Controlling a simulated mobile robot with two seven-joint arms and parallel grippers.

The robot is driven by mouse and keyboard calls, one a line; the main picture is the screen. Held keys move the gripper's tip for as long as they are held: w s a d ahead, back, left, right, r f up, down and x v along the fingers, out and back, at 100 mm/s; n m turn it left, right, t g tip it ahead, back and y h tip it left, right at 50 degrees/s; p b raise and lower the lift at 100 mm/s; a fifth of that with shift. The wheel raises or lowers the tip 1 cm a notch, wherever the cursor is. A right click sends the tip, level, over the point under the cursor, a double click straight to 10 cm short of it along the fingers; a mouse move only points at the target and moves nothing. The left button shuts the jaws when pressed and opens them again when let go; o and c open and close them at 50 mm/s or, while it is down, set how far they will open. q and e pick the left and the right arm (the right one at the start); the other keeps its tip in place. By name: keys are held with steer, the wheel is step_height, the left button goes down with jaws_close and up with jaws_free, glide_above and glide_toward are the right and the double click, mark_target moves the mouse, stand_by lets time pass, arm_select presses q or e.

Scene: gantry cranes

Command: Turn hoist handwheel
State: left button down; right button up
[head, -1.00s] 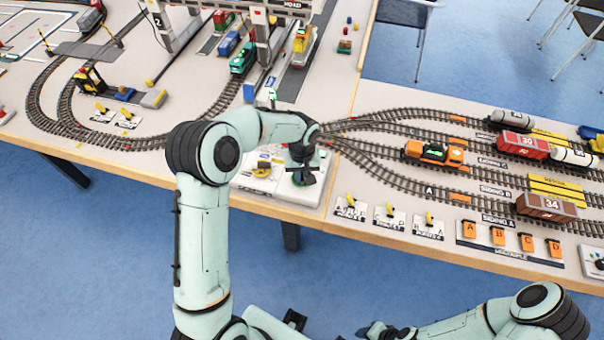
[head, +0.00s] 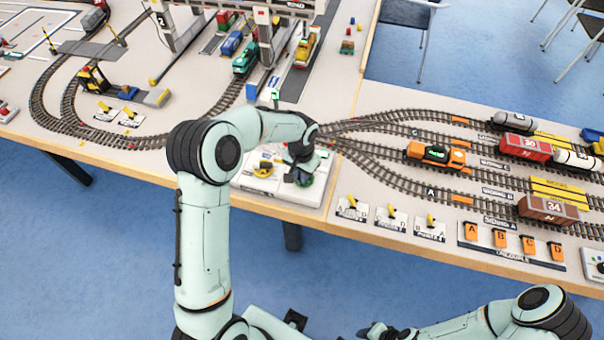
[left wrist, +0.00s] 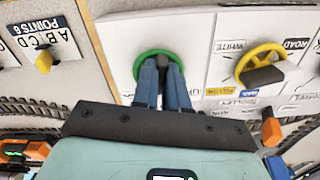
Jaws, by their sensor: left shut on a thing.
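The green handwheel (left wrist: 140,68) lies on a white panel in the left wrist view. My left gripper (left wrist: 163,68) points down at its middle, with its two blue fingers close together and shut on it. The fingers hide the hub, so I cannot see exactly which part they hold. In the head view my left gripper (head: 301,174) is at the right part of the control panel (head: 315,192), largely covering the wheel. A yellow handwheel (left wrist: 262,64) with a dark crossbar sits beside it, free. My right gripper (head: 375,330) is low in the head view, away from the table, its jaws unclear.
Yellow point levers (head: 391,213) and orange uncouple switches (head: 499,238) stand along the front edge to the right. Tracks with wagons run behind them, including an orange locomotive (head: 435,155). The gantry crane (head: 263,30) stands at the back.

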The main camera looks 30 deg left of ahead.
arm_select(q)
steer(key=shift+w+r+m, duration=0.1)
steer(key=shift+r+m, duration=0.05)
steer(key=shift+m, duration=0.15)
steer(key=c, duration=1.2)
jaws_free()
steer(key=shift+o, duration=0.2)
step_height(320, 180, up, 13)
steer(key=shift+r+p, duration=0.15)
steer(key=shift+p, duration=0.25)
